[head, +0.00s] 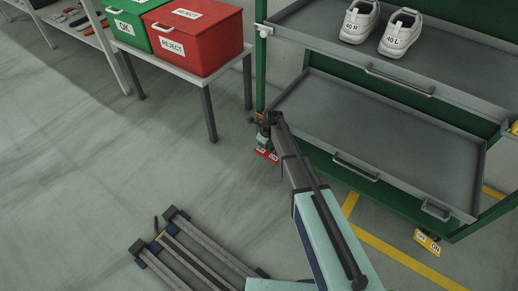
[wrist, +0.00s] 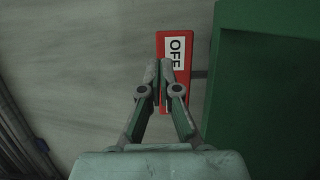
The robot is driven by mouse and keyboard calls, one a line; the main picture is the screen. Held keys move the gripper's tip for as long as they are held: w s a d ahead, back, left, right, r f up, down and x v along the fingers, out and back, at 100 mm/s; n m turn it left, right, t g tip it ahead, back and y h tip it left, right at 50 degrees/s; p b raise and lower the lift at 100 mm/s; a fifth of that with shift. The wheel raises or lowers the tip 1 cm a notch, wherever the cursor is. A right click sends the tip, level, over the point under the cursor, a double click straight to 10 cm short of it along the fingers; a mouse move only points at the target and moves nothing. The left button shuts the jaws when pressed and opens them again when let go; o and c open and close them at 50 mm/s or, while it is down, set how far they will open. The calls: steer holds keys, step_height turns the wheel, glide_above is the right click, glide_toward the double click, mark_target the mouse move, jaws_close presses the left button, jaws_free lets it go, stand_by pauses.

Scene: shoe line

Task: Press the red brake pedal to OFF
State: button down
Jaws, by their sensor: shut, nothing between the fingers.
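The red brake pedal (head: 266,155) is low at the near left corner of the green rack (head: 310,150). In the wrist view the red pedal (wrist: 190,105) shows a white label reading OFF. My gripper (wrist: 166,72) is shut and empty. Its fingertips overlap the left part of the pedal in the wrist view; whether they touch it I cannot tell. The fingers hide part of the pedal. In the head view my gripper (head: 266,137) is just above the pedal, small and partly hidden by my arm.
The rack's green side (wrist: 270,90) stands close right of the pedal in the wrist view. A yellow pedal (head: 427,242) is at the rack's right. White shoes (head: 401,33) stand on the upper shelf. A table with a red REJECT box (head: 193,36) stands left.

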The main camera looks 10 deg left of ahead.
mark_target(264, 156)
steer(key=v, duration=0.7)
steer(key=shift+r, duration=0.4)
steer(key=shift+d, duration=0.15)
